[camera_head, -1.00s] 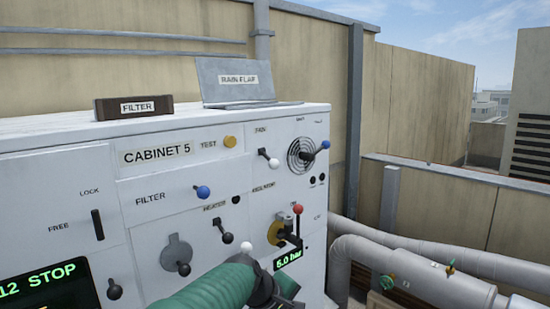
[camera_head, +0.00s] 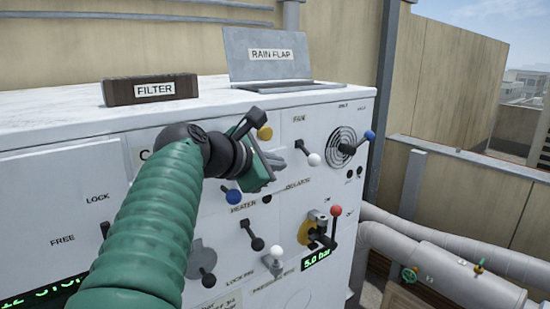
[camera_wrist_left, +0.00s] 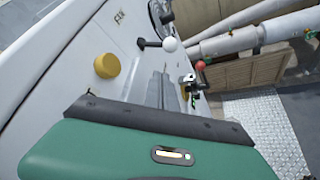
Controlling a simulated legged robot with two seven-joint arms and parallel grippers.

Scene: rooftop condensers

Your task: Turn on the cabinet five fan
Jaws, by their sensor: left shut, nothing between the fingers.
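The white cabinet (camera_head: 150,108) has a lever with a white knob (camera_head: 313,160) under the FAN label; its black shaft slants down to the right. The same white knob shows in the left wrist view (camera_wrist_left: 170,44). My left gripper (camera_head: 293,160) is shut and empty, in front of the panel just left of the fan lever. Its grey fingers also show in the left wrist view (camera_wrist_left: 165,90), below the knob in the picture. I cannot tell whether they touch the lever. My green arm and wrist hide most of the CABINET 5 label. My right gripper is out of view.
Near the lever are a yellow TEST button (camera_head: 265,132), a blue knob (camera_head: 233,196), a round vent (camera_head: 341,148) with a blue-knobbed lever (camera_head: 369,135), and a red-knobbed lever (camera_head: 336,210) by a brass valve. Pipes (camera_head: 420,260) run at the right. A filter box (camera_head: 125,93) lies on top.

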